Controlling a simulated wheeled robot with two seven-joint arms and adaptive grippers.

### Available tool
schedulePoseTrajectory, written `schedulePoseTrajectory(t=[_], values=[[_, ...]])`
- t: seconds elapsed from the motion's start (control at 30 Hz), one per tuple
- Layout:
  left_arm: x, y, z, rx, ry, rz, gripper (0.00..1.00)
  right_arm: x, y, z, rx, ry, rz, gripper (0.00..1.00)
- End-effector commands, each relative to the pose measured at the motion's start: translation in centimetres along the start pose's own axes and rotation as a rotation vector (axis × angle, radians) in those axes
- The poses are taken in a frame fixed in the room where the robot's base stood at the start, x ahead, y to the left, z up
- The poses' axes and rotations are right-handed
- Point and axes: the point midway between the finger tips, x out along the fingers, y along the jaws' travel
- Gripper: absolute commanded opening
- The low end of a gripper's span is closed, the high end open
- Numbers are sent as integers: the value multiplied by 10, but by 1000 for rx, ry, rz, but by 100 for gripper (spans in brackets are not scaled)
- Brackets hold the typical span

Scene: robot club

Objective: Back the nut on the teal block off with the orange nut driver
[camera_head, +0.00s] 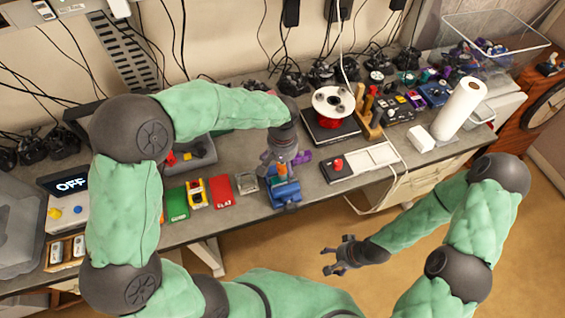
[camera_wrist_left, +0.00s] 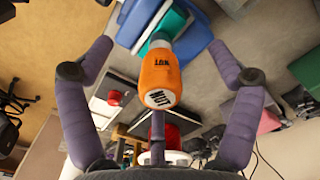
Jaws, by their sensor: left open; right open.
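The orange nut driver (camera_head: 282,170) stands at the blue fixture (camera_head: 286,193) near the table's front edge. In the left wrist view its orange handle (camera_wrist_left: 158,78), marked NUT, points toward the camera. The teal block (camera_wrist_left: 168,27) shows behind the handle, set in the blue fixture (camera_wrist_left: 196,38). The handle hides the nut and the driver's tip, so I cannot tell whether they meet. My left gripper (camera_head: 279,158) is open, its purple fingers spread around the handle with gaps at the sides. My right gripper (camera_head: 337,262) is open and empty, low in front of the table.
Left of the fixture lie a small grey block (camera_head: 246,183), a red mat (camera_head: 222,191) and a green mat (camera_head: 176,204). A black box with a red button (camera_head: 338,165) is to the right. Open floor lies around my right gripper.

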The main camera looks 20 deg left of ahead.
Motion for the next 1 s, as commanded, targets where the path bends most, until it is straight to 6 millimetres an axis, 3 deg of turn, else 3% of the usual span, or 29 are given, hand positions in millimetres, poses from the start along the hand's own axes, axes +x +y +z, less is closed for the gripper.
schedulePoseTrajectory(t=[0.63, 1.0], values=[[-2, 0, 0, 770, -2, 1, 90, -37, -13, 1, 0, 0, 0, 73], [0, 0, 0, 855, -1, 1, 87, -38, -14, 1, 0, 0, 0, 73]])
